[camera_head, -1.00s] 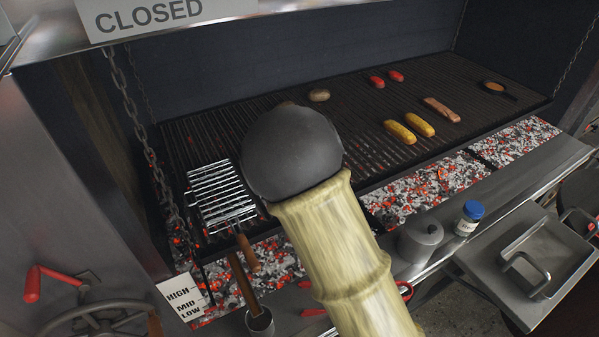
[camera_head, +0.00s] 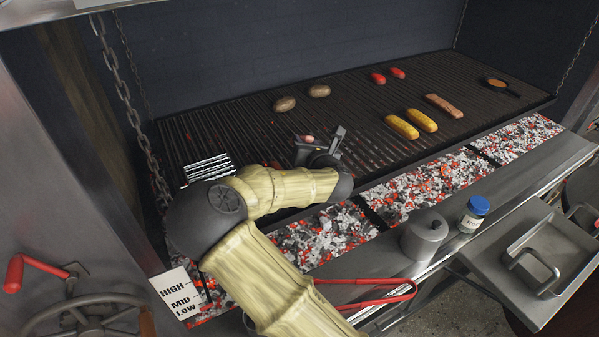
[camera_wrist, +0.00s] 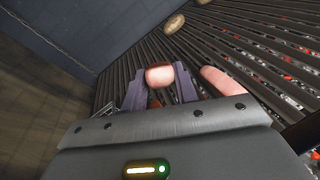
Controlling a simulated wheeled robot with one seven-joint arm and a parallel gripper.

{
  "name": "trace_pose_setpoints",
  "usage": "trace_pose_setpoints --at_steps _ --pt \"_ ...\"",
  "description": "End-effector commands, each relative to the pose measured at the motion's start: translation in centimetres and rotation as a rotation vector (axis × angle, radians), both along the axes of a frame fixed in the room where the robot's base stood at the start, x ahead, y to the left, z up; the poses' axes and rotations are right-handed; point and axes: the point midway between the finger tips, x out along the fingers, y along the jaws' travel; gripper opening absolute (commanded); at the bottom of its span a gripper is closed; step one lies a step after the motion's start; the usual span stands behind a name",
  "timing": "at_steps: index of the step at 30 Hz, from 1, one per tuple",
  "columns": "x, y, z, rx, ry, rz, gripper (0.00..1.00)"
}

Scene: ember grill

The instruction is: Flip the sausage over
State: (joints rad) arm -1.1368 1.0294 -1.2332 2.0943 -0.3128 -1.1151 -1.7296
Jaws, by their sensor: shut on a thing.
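My gripper (camera_head: 320,146) is low over the middle of the grill grate (camera_head: 350,107). It is shut on a pinkish sausage (camera_wrist: 160,76), whose rounded end shows between the two fingers in the wrist view. In the head view only a small tip of this sausage (camera_head: 307,138) shows beside the fingers. I cannot tell whether it touches the grate. A second pink sausage (camera_wrist: 221,80) lies on the grate just right of the fingers in the wrist view. My arm hides much of the near left grate in the head view.
Two potatoes (camera_head: 285,103) lie behind my gripper. A wire basket (camera_head: 208,167) is at left. Hot coals (camera_head: 420,192) glow along the front.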

Motion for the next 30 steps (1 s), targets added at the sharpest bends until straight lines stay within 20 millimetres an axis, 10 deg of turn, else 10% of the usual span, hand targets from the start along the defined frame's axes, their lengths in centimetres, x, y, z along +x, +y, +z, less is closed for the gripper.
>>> trace_pose_setpoints --at_steps 8,21,29,30 --pt "0.4 -0.4 0.2 -0.335 -0.106 0.277 0.13" --pt "1.8 0.8 -5.2 -0.332 -0.105 0.278 0.13" --pt "1.8 0.8 -5.2 -0.332 -0.105 0.277 0.13" --pt "1.8 0.8 -5.2 -0.332 -0.105 0.277 0.31"
